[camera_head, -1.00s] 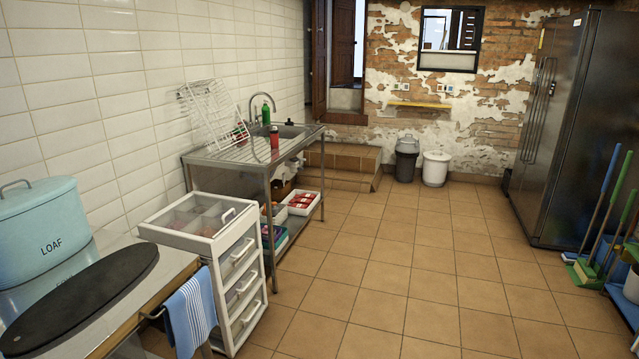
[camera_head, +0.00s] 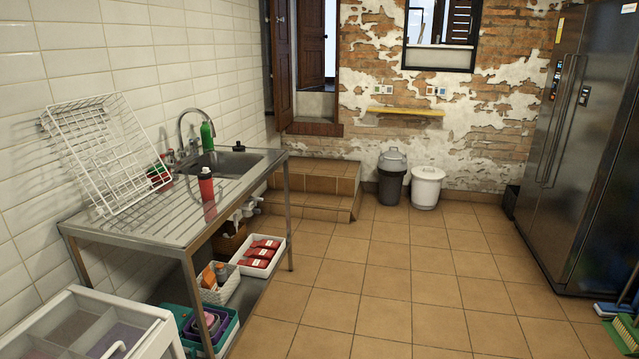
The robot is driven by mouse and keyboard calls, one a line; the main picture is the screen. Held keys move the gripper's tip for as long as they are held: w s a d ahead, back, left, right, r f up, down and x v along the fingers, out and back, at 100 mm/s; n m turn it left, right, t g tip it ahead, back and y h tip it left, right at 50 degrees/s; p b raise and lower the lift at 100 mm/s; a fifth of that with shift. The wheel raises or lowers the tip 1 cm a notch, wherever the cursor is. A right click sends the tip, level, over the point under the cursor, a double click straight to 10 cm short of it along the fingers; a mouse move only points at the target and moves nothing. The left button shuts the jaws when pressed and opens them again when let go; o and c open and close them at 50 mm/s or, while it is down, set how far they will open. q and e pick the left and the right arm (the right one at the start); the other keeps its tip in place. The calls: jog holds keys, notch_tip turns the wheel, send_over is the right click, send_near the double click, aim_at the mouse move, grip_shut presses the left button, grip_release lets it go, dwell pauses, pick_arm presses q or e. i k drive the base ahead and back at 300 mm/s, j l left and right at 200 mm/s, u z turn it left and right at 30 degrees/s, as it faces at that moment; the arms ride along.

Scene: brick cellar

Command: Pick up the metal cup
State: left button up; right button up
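I cannot make out a metal cup in the head view. A red cup-like container with a dark top (camera_head: 206,184) stands upright near the front edge of the steel sink table (camera_head: 140,226). Whether it is metal I cannot tell. A second red and green item (camera_head: 158,176) sits behind it by the wire rack, partly hidden. Neither of my grippers is in view.
A white wire rack (camera_head: 97,150) leans against the tiled wall. A green bottle (camera_head: 207,136) stands by the tap. A white drawer unit (camera_head: 150,343) is at the lower left. Steps (camera_head: 318,185) and two bins (camera_head: 391,178) are farther back. The tiled floor (camera_head: 400,285) is clear.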

aim_at(205, 182)
jog(key=i+j+u, duration=0.1)
jog(key=i+u, duration=0.35)
jog(key=i, duration=0.75)
jog(key=i+j+u, duration=0.25)
jog(key=i+j, duration=0.15)
